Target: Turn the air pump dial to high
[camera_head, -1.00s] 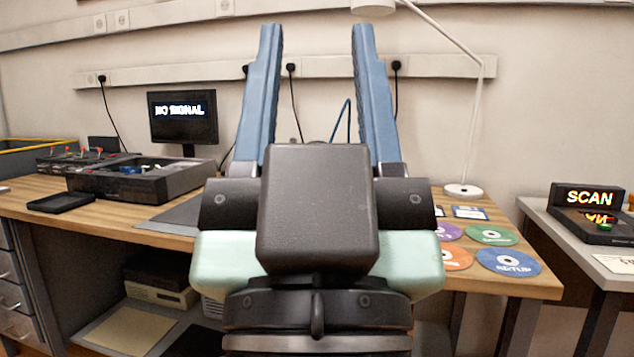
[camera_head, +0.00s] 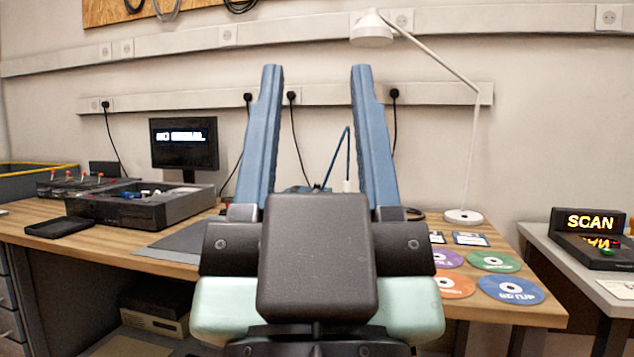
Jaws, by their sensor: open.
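My gripper (camera_head: 315,75) is open, its two long blue fingers pointing up and away in the middle of the view, with nothing between the tips but wall. I cannot make out the air pump or its dial. Behind my gripper a small blue object (camera_head: 297,189) with a blue tube (camera_head: 338,150) rising from it shows on the table; the body of my gripper hides most of it, so I cannot tell what it is.
The wooden table (camera_head: 60,210) carries an open dark case (camera_head: 130,212), a monitor (camera_head: 184,145), a white lamp (camera_head: 463,215) and several coloured discs (camera_head: 510,289). A SCAN box (camera_head: 588,222) stands on a separate table at right. Black cables hang from the wall sockets.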

